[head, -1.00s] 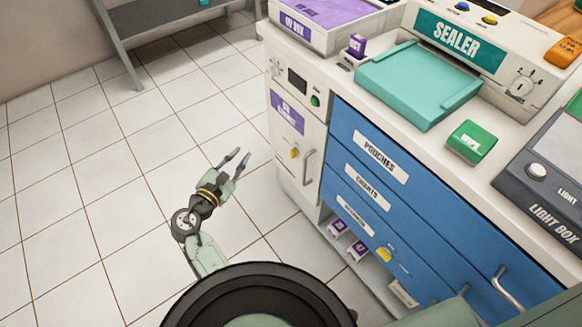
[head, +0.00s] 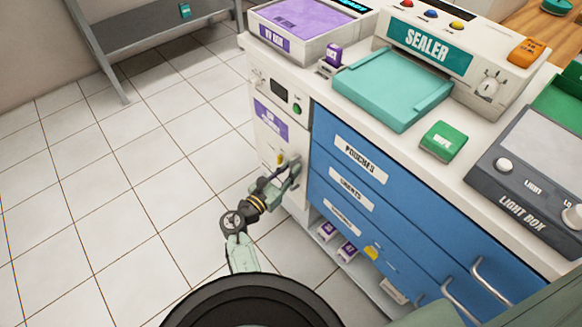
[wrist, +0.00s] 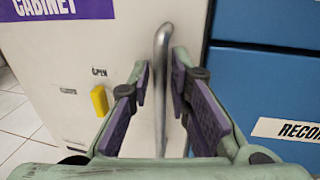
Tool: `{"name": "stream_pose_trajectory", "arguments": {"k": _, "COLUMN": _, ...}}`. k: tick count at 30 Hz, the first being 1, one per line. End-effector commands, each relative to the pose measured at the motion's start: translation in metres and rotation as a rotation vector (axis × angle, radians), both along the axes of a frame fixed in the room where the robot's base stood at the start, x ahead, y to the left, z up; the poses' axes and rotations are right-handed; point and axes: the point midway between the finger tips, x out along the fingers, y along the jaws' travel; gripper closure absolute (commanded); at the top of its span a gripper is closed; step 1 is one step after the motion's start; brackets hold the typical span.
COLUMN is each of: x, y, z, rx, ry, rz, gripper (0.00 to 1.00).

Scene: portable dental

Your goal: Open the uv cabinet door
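The UV cabinet door (head: 264,149) is the white panel with a purple label at the left end of the counter; it looks shut. In the wrist view, the door (wrist: 115,45) carries a vertical metal handle (wrist: 161,55) near its right edge. A yellow knob (wrist: 99,101) sits left of the handle, below a small "OPEN" mark; it also shows in the head view (head: 280,159). My gripper (head: 292,168) is at the handle. In the wrist view, its fingers (wrist: 161,85) stand apart on either side of the handle, which shows between the purple pads. The gripper mostly hides the handle in the head view.
Blue drawers (head: 350,185) adjoin the cabinet on the right. A purple-topped UV box (head: 300,25), a sealer (head: 425,50) and a light box (head: 530,180) stand on the counter. The tiled floor (head: 120,200) left of the cabinet is clear.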

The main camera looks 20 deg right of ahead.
Motion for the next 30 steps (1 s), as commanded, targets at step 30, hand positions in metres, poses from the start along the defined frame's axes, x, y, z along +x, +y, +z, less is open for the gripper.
{"name": "stream_pose_trajectory", "arguments": {"k": 30, "x": 0.0026, "y": -0.0049, "z": -0.0001, "rx": 0.001, "ry": -0.001, "rz": 0.000, "gripper": 1.00}}
